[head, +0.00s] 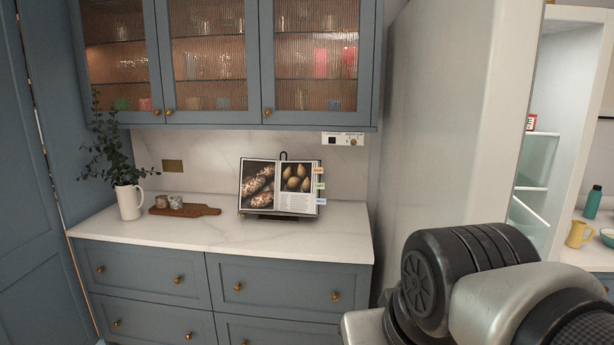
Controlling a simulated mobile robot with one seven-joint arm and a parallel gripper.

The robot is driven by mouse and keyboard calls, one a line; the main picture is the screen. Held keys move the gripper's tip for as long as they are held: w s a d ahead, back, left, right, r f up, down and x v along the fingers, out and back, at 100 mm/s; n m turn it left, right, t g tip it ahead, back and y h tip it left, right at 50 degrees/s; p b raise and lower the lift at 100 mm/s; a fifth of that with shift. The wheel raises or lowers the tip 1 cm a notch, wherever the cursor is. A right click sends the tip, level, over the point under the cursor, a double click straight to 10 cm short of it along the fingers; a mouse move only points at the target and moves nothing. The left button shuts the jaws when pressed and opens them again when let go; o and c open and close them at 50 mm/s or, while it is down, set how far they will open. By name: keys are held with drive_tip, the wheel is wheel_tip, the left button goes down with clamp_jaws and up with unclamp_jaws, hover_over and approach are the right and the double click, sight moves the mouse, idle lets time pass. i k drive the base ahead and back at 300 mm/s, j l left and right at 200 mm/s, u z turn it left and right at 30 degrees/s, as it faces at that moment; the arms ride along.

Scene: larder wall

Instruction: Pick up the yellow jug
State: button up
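The yellow jug (577,234) is small in the head view, at the far right. It stands upright on a pale counter beyond the tall white cabinet side, with its handle on the right. My arm fills the lower right of the view, in front of and to the left of the jug in the picture. My gripper is outside the frame, so its fingers do not show.
A teal bottle (593,202) and a bowl (607,237) stand near the jug. The left counter (190,232) holds a white plant pitcher (130,202), a wooden board (184,210) and an open cookbook (279,187). A tall white panel (440,120) separates the two areas.

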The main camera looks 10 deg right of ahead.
sight(574, 239)
drive_tip(key=z, duration=1.75)
drive_tip(key=i+l+z, duration=0.35)
drive_tip(key=i+l, duration=0.3)
drive_tip(key=i+l+z, duration=0.3)
drive_tip(key=i+l, duration=0.15)
drive_tip(key=i, duration=0.25)
drive_tip(key=i+u, duration=0.45)
drive_tip(key=i, duration=0.2)
drive_tip(key=i+l+u, duration=0.25)
drive_tip(key=i+u, duration=0.2)
drive_tip(key=i, duration=0.2)
drive_tip(key=i+l+u, duration=0.1)
drive_tip(key=i+u, duration=0.25)
drive_tip(key=i+l+u, duration=0.3)
drive_tip(key=i, duration=0.15)
drive_tip(key=i+l+u, duration=0.2)
drive_tip(key=i+u, duration=0.15)
